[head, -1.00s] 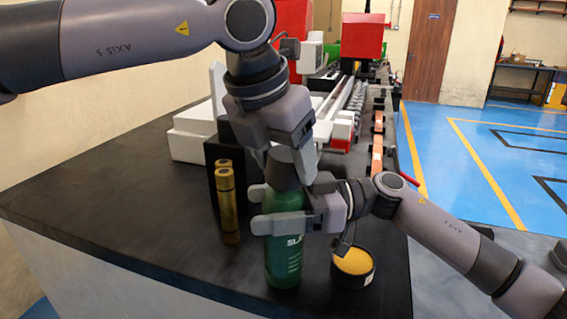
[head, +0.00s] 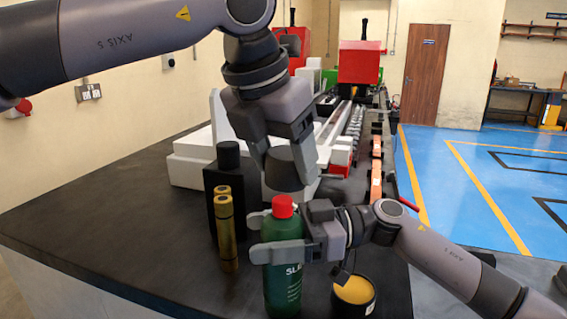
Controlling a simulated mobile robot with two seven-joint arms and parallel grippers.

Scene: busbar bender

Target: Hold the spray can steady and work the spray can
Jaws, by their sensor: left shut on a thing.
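The green spray can (head: 283,285) stands upright near the front of the black bench, with its red nozzle (head: 282,207) bare on top. My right gripper (head: 264,238) comes in from the right and is shut around the can's upper body, one finger in front and one behind. My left gripper (head: 290,172) reaches down from above and is shut on a dark grey cap (head: 284,174). The cap is held just above the red nozzle, apart from the can.
A black tin with orange contents (head: 354,290) is close on the right. The white and red machine (head: 190,163) fills the back. The bench's left side (head: 110,215) is clear.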

